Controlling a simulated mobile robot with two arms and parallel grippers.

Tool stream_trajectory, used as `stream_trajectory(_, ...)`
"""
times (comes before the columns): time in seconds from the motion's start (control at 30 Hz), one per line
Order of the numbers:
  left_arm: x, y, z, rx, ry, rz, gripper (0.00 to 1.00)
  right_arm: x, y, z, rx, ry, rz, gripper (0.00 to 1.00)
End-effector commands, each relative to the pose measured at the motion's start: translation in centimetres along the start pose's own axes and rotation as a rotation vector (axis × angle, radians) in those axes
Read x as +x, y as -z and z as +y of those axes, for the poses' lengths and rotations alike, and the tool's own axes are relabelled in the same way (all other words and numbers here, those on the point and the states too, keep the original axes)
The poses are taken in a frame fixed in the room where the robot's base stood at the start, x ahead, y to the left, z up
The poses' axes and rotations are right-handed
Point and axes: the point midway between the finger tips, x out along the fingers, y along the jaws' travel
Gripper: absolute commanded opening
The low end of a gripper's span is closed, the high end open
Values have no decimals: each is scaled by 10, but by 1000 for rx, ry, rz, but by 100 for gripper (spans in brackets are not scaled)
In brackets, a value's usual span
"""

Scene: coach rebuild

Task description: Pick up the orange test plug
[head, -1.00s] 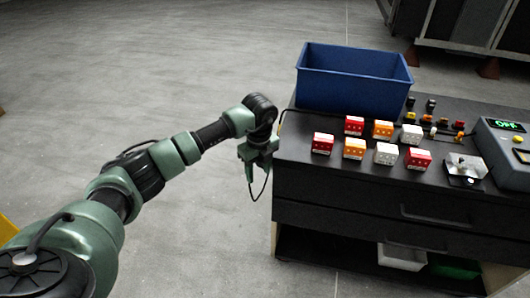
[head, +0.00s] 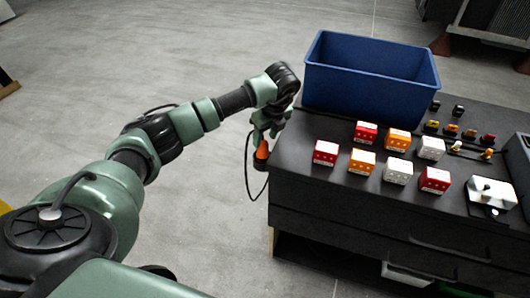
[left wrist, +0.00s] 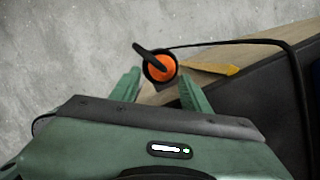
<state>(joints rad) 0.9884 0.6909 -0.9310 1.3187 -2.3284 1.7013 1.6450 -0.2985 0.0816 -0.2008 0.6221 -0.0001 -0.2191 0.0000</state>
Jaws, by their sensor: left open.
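The orange test plug (head: 262,150) shows just below my left gripper (head: 268,124) in the head view, beside the left end of the black workbench. A black cable loops down from it. In the left wrist view the plug (left wrist: 162,68) is a round orange end with a black rim and a black piece across it. My left gripper (left wrist: 160,84) is open there, with one green finger to each side of the plug's picture position. I cannot tell how far the plug is from the fingertips. My right gripper is not in view.
The workbench (head: 300,185) holds a blue bin (head: 365,85), several red, orange and white blocks, and a metal switch box (head: 490,195). In the left wrist view a yellow piece (left wrist: 212,69) lies beside the cable. The grey floor on the left is open.

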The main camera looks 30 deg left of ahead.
Motion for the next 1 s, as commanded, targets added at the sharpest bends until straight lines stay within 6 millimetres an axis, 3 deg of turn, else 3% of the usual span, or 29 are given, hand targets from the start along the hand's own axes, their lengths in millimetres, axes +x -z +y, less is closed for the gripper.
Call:
stream_trajectory(0.13, 16, 0, -1, 1, -1, 2, 47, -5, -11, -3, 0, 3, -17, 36)
stream_trajectory(0.4, 54, -3, -3, 1, -1, 1, 47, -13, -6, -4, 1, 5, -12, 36)
stream_trajectory(0.7, 61, -3, -4, 1, 1, -1, 47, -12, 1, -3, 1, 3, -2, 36)
stream_trajectory(0.73, 61, -3, -4, 1, 1, 0, 44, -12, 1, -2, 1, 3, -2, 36)
stream_trajectory(0.9, 61, -3, -4, 1, 1, 0, 0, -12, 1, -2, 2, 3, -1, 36)
stream_trajectory(1.0, 60, -4, -4, 1, 2, -1, 0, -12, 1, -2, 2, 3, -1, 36)
